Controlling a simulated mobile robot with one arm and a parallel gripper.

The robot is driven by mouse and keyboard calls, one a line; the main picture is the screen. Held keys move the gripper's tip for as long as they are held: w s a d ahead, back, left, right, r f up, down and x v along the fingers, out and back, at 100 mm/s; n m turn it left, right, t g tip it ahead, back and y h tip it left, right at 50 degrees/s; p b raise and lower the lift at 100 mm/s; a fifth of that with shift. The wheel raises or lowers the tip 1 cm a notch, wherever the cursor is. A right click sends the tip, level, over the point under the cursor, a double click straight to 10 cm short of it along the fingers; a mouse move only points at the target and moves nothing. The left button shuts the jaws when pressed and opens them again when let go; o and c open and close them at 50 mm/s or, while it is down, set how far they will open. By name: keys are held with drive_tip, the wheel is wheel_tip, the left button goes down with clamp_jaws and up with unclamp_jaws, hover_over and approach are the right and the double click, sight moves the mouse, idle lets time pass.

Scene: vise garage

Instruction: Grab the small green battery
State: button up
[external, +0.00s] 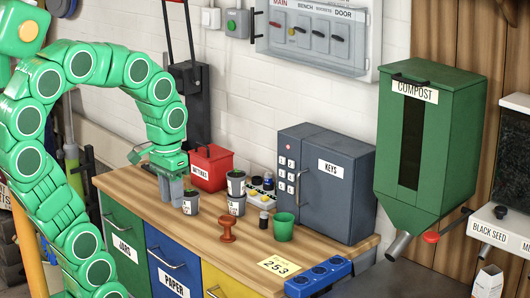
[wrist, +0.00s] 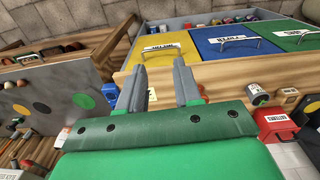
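I cannot make out a small green battery for certain in either view. My gripper (external: 172,196) is above the left part of the wooden workbench (external: 140,190), pointing down, just left of a grey pot (external: 191,204). In the wrist view its two grey fingers (wrist: 160,66) are spread apart with nothing seen between them. A red box (external: 211,167) with a white label, seemingly for batteries, stands behind the gripper. It also shows in the wrist view (wrist: 276,126). A pale tray (external: 259,199) with small coloured parts, yellow and blue among them, sits behind the pots.
A brown stamp-like object (external: 227,229), a small dark-topped jar (external: 264,219) and a green cup (external: 284,227) stand nearer the front. A grey key cabinet (external: 335,200) blocks the right rear. The bench's front left is clear.

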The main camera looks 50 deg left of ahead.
drive_tip(key=w+a+r+m+t+h, duration=0.1)
drive_tip(key=w+a+r+t, duration=0.2)
drive_tip(key=w+r, duration=0.55)
drive_tip(key=w+a+r+m+t+h, duration=0.15)
drive_tip(key=w+r, duration=0.25)
drive_tip(key=w, duration=1)
drive_tip(key=w+a+r+m+t+h, duration=0.1)
drive_tip(key=w+a+r+t, duration=0.2)
drive_tip(key=w+r, duration=0.55)
drive_tip(key=w+a+f+m+t+h, duration=0.1)
drive_tip(key=w+a+f+m+h, duration=0.3)
drive_tip(key=w+a+f, duration=0.95)
drive_tip(key=shift+m+t+h, duration=0.35)
drive_tip(key=shift+m+h, duration=0.5)
drive_tip(key=shift+m, duration=0.1)
drive_tip(key=w+f, duration=0.1)
drive_tip(key=f, duration=0.6)
drive_tip(key=w+f, duration=0.1)
drive_tip(key=f, duration=0.7)
drive_tip(key=w+a+f, duration=0.1)
drive_tip(key=f, duration=0.7)
drive_tip(key=shift+w+f, duration=0.1)
drive_tip(key=shift+w, duration=0.15)
drive_tip(key=shift+x, duration=2.55)
